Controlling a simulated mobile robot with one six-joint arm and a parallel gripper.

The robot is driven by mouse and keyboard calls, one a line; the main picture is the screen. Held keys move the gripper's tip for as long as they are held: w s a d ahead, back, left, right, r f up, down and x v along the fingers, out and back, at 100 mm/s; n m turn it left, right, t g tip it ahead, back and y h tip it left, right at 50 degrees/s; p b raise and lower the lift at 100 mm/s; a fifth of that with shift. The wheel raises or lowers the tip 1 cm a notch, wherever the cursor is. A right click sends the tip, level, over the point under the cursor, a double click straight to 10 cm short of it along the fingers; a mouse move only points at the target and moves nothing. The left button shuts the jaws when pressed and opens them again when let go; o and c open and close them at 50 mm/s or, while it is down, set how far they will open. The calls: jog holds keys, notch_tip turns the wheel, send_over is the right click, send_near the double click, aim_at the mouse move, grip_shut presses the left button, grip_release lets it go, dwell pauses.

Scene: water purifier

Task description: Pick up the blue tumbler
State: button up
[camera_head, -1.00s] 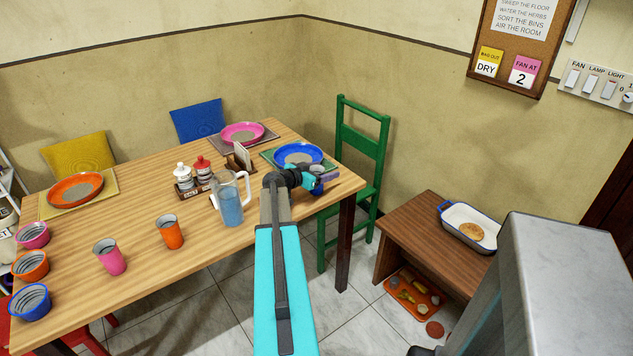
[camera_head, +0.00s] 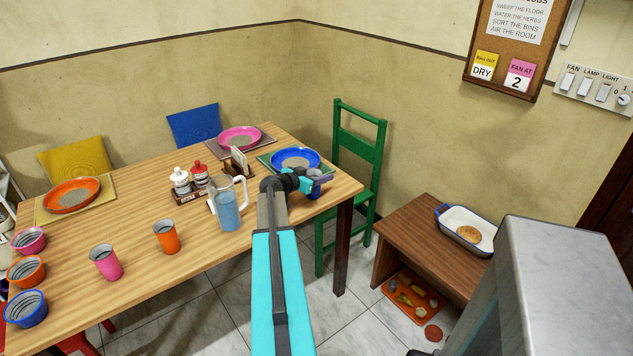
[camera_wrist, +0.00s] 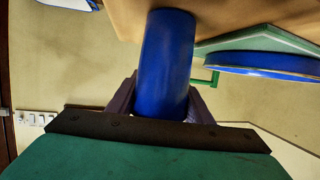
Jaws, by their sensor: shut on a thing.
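The blue tumbler (camera_wrist: 165,60) stands large in the middle of the wrist view, between the two purple-grey fingers of my gripper (camera_wrist: 160,108). The fingers are shut on its sides. In the head view my gripper (camera_head: 317,180) is at the right end of the dining table, just in front of the blue plate. Only a small part of the blue tumbler (camera_head: 313,191) shows there, below the fingers. Whether its base touches the table cannot be told.
The blue plate (camera_head: 295,157) lies on a green mat close behind my gripper. A glass pitcher (camera_head: 228,208) stands to the left, with orange (camera_head: 166,237) and pink (camera_head: 106,263) tumblers beyond. A green chair (camera_head: 358,150) is behind the table's right end.

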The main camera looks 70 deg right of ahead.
jog(key=shift+r, duration=0.1)
notch_tip(320, 180, up, 10)
jog(key=b, duration=0.1)
jog(key=shift+b, duration=0.4)
dwell(0.8)
